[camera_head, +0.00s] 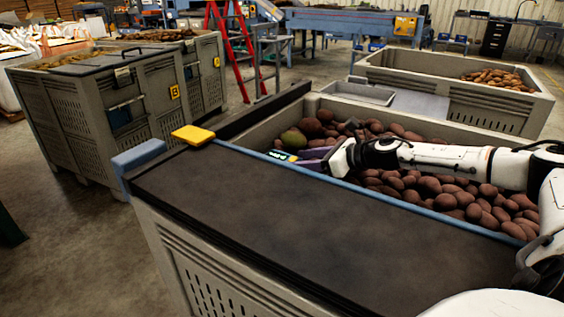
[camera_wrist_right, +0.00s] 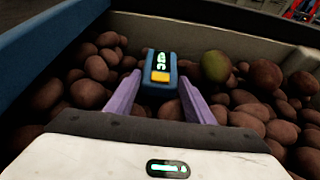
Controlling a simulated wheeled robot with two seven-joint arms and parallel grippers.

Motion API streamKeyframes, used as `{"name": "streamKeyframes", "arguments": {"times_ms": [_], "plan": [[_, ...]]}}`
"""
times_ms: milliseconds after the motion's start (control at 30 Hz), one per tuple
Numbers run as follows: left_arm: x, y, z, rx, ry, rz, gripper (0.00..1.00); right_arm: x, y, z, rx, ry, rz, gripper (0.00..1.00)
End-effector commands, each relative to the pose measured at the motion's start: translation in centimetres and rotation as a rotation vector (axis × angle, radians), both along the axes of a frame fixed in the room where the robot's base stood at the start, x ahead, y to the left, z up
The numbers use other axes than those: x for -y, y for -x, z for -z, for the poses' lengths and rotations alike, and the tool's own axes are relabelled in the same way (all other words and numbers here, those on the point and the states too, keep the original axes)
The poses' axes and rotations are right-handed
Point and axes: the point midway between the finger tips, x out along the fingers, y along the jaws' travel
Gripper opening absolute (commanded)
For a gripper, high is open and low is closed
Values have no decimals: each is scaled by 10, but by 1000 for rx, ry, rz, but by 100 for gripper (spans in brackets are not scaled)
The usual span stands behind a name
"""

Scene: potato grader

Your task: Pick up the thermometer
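The thermometer (camera_wrist_right: 160,76) is a small blue device with a yellow button and a lit green display. In the head view the thermometer (camera_head: 282,156) shows at the near edge of the potato crate, beside my right gripper (camera_head: 308,156). In the right wrist view my right gripper (camera_wrist_right: 160,82) has its two purple fingers spread. The thermometer's near end lies between the fingertips, with its far end beyond them. I see no clear grip on it, and contact with the left finger cannot be told. My left gripper is not in view.
The crate (camera_head: 262,128) holds many reddish potatoes and one greenish one (camera_head: 293,139). A dark flat belt surface (camera_head: 290,220) with a blue edge runs along its near side. A yellow block (camera_head: 193,135) sits at its far left corner. Another crate (camera_head: 450,66) stands behind.

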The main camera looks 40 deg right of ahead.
Motion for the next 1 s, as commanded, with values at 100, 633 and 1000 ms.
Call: {"name": "streamKeyframes", "arguments": {"times_ms": [100, 633, 1000], "plan": [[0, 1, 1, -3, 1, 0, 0, 0, 0, -1, 1, 0, 0, 20], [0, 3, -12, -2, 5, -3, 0, 1, -1, -56, 5, 5, -1, 19], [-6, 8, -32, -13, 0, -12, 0, 1, 0, -121, 4, 1, 0, 19]]}}
